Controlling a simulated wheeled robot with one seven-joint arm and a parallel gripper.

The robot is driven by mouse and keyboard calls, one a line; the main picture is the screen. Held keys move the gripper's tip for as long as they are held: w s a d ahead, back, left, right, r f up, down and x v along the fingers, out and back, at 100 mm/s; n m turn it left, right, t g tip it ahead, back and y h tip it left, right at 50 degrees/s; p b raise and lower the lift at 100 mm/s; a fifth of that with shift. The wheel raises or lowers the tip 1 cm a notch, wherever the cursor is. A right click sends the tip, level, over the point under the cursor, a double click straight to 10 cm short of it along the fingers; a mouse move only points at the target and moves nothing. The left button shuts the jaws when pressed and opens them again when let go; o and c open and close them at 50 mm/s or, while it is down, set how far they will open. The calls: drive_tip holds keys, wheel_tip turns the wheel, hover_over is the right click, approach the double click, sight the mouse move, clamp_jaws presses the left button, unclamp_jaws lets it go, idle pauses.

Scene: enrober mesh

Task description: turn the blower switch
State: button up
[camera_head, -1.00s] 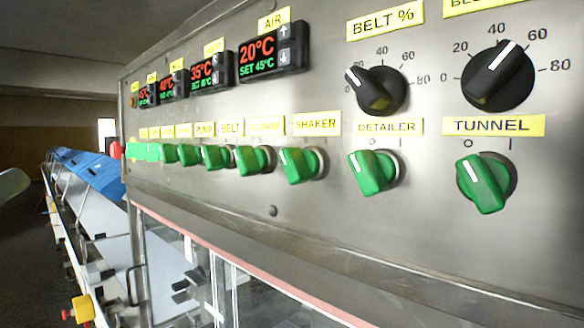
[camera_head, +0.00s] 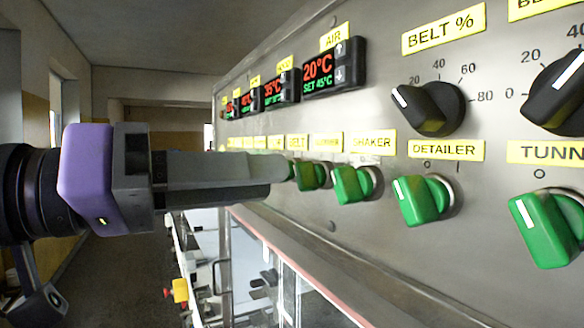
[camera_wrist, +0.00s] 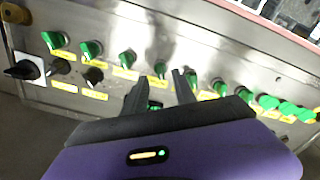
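A row of green switches runs along the steel panel. The switch between BELT and SHAKER (camera_head: 311,176) has a blurred label, which may be the blower's; it also shows in the wrist view (camera_wrist: 160,70). The SHAKER switch (camera_head: 353,184) has its white mark tilted to the upper left. My gripper (camera_head: 285,166) reaches in from the left in the head view, its fingertips near the BELT switch and hiding those beyond it. In the wrist view my gripper (camera_wrist: 160,79) has its two fingers apart, with the blurred-label switch showing between the tips. Contact cannot be told.
DETAILER (camera_head: 425,200) and TUNNEL (camera_head: 545,228) switches are to the right. Black BELT % (camera_head: 430,108) and neighbouring knobs and an AIR display (camera_head: 335,68) sit above the row. A red-edged ledge (camera_head: 290,262) runs below the panel. Open room lies left.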

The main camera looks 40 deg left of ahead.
sight(297, 177)
drive_tip(key=shift+p+x, duration=0.45)
drive_tip(key=shift+x, duration=1.65)
drive_tip(key=shift+c, duration=0.4)
clamp_jaws()
